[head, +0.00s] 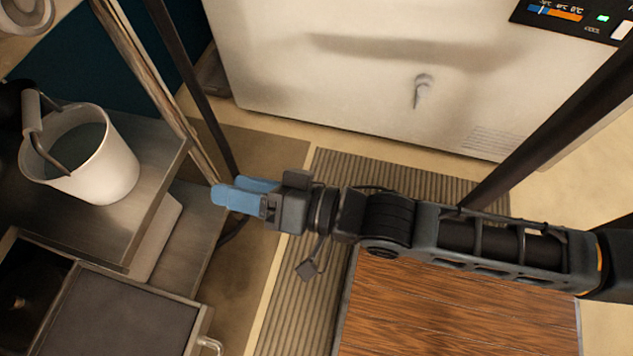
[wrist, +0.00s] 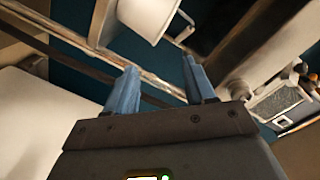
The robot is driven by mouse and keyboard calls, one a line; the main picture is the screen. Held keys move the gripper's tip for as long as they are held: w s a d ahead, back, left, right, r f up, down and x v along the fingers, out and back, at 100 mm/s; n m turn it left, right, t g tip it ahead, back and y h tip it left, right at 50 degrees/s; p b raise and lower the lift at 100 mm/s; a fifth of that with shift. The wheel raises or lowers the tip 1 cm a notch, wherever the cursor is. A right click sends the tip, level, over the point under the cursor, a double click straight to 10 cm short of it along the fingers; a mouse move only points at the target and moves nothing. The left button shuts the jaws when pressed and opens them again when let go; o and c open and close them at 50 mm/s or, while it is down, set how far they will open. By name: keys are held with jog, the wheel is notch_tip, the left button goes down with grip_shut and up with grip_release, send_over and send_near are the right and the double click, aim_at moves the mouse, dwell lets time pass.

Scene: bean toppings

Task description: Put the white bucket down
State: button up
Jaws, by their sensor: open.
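The white bucket (head: 108,170) stands upright on a metal counter (head: 158,150) at the left of the head view. Its dark handle with a grey grip leans over the rim. My gripper (head: 232,193), with blue fingers, is to the right of the bucket, apart from it and past the counter's edge. In the wrist view my gripper (wrist: 158,88) is open with nothing between its fingers. The bucket (wrist: 148,14) shows there at the top, beyond the fingertips and cut off by the frame.
A lower metal cabinet with a dark top (head: 125,310) is at the bottom left. Upright posts (head: 185,75) stand between the counter and a large white appliance (head: 390,75) at the back. A ribbed mat (head: 285,300) and a wooden surface (head: 450,305) lie below my arm.

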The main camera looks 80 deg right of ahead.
jog(key=s+r+n+g, duration=0.1)
jog(key=s+r+n, duration=0.1)
jog(key=s+n, duration=0.3)
jog(key=s+d+r+n+g, duration=0.1)
jog(key=s+n, duration=0.4)
jog(key=s, duration=0.6)
jog(key=shift+r, duration=0.9)
